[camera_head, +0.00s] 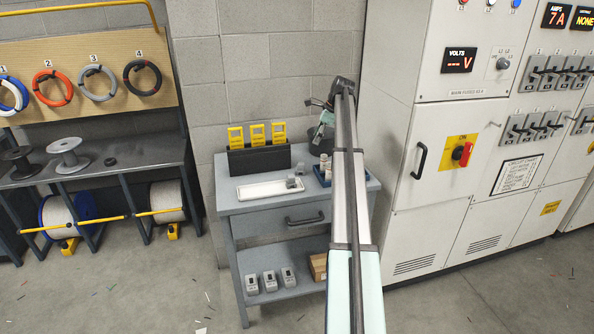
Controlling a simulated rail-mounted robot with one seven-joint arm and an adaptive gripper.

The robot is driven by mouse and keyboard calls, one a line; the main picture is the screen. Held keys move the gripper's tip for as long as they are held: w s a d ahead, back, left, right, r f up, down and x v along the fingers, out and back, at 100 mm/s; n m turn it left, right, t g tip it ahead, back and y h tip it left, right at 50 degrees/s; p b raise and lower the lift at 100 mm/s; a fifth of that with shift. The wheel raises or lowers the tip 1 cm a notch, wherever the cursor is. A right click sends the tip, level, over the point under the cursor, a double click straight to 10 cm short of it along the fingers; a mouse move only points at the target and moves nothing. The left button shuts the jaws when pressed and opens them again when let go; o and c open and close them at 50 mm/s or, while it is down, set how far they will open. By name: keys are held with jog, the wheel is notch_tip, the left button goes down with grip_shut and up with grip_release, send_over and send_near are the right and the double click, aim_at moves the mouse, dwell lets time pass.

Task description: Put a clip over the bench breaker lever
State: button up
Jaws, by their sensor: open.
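My gripper (319,118) is small in the head view. It is open, above the back right of the grey cart (330,213), and no object shows between its fingers. A small grey block-like thing (294,184) sits at the right end of a white tray (265,191) on the cart top; I cannot tell whether it is the bench breaker or a clip. Three yellow pieces (257,134) stand in a black rack (262,159) at the back of the cart. A blue tray (321,179) with small pale items is partly hidden by my arm.
The cart's lower shelf holds several grey boxes (269,281) and a brown box (318,266). White cabinets (440,150) with a red rotary switch (462,153) stand at right. A cable bench (100,165) stands at left.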

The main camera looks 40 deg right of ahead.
jog(key=p, duration=0.2)
send_near(301, 163)
jog(key=x, duration=0.5)
jog(key=shift+s+f, duration=0.3)
jog(key=shift+s, duration=0.05)
jog(key=shift+w+p+x, duration=0.2)
jog(key=shift+p+x, duration=1)
jog(key=shift+x, duration=1.45)
jog(key=shift+a+r, duration=0.1)
jog(key=shift+r, duration=0.05)
grip_shut()
